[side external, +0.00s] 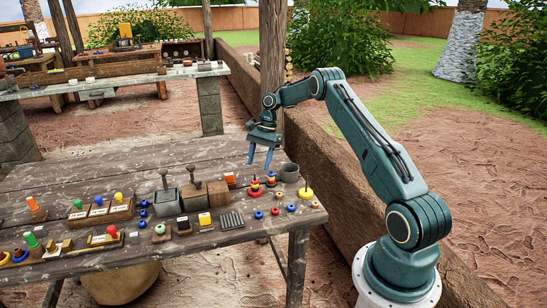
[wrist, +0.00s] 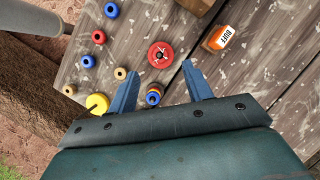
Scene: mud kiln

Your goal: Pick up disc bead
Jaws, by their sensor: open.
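Several small ring-shaped beads lie on the wooden table; which one is the disc bead I cannot tell. In the wrist view they are a blue bead (wrist: 112,10), a red bead (wrist: 99,37), another blue bead (wrist: 88,61), a tan bead (wrist: 120,73) and another tan bead (wrist: 70,90). In the side view, the blue bead (side external: 258,214) and red bead (side external: 275,211) sit near the front edge. My gripper (side external: 259,168) is open and empty above the table, fingers pointing down. In the wrist view, a multicoloured ring stack (wrist: 154,95) shows between the fingers, below them.
A red disc on a peg (wrist: 160,55) and a yellow disc on a peg (wrist: 97,103) stand near the beads. An orange labelled block (wrist: 218,38) lies to the right. Wooden boxes with handles (side external: 205,193) stand left of my gripper.

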